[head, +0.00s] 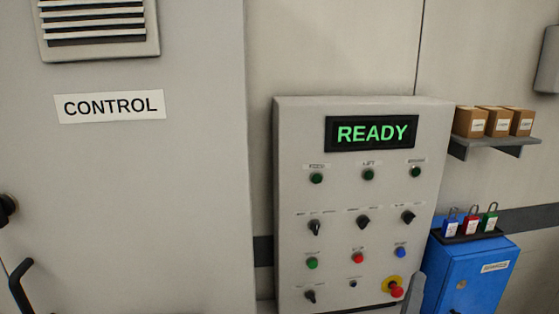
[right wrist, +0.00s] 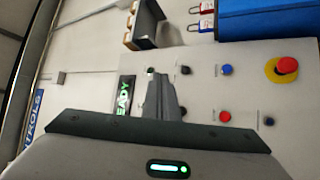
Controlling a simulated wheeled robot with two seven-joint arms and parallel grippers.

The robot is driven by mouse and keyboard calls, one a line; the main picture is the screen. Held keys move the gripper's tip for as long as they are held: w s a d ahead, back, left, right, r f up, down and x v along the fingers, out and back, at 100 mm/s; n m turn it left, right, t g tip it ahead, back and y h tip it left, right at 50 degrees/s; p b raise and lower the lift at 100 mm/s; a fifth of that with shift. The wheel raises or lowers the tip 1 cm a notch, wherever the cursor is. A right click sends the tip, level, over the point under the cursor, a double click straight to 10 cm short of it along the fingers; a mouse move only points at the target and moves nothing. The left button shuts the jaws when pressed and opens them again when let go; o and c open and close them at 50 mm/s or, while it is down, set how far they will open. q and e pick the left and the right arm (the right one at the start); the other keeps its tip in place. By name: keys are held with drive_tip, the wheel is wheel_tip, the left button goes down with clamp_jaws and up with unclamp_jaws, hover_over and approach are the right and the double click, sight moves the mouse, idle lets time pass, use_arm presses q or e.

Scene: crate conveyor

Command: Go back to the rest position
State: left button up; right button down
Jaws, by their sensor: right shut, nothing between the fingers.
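The grey control panel (head: 290,200) stands in the middle of the head view, its screen (head: 371,134) showing READY in green. My right gripper (head: 412,288) shows only as a grey tip at the bottom edge, in front of the panel's lower right corner, beside the red emergency stop (head: 396,291). In the right wrist view, my right gripper (right wrist: 163,88) is shut and empty, its fingers together and pointing at the panel, partly covering the READY screen (right wrist: 124,95). The red stop (right wrist: 287,65) is clear of the fingers there. My left gripper is not in view.
A grey cabinet (head: 150,200) labelled CONTROL fills the left. At right, a blue box (head: 470,270) carries several coloured padlocks (head: 471,222). A wall shelf (head: 490,144) above it holds three cartons (head: 497,122). Wall between them is bare.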

drive_tip(key=s+d+f+m+g+y, duration=0.2)
drive_tip(key=s+f+m+g, duration=0.3)
drive_tip(key=f, duration=0.6)
drive_tip(key=s+d+f+m+g+y, duration=0.1)
drive_tip(key=s+d+f+g+y, duration=0.25)
drive_tip(key=s+f, duration=0.45)
drive_tip(key=s+a+f+g+y, duration=0.35)
drive_tip(key=s+a+f, duration=0.25)
drive_tip(key=s+f, duration=0.25)
drive_tip(key=s+a+f+g+y, duration=0.3)
drive_tip(key=s+a+f+g, duration=0.15)
drive_tip(key=s+f, duration=0.4)
use_arm(q)
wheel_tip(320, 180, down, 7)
drive_tip(key=b, duration=0.6)
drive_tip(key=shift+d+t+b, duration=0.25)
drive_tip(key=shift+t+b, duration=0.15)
use_arm(e)
drive_tip(key=a+f+t, duration=0.1)
drive_tip(key=a+f, duration=0.1)
drive_tip(key=f, duration=1.7)
drive_tip(key=a+f+t+y, duration=0.1)
drive_tip(key=a+f, duration=0.1)
drive_tip(key=f, duration=1.7)
drive_tip(key=shift+w+f, duration=0.35)
drive_tip(key=shift+w, duration=0.05)
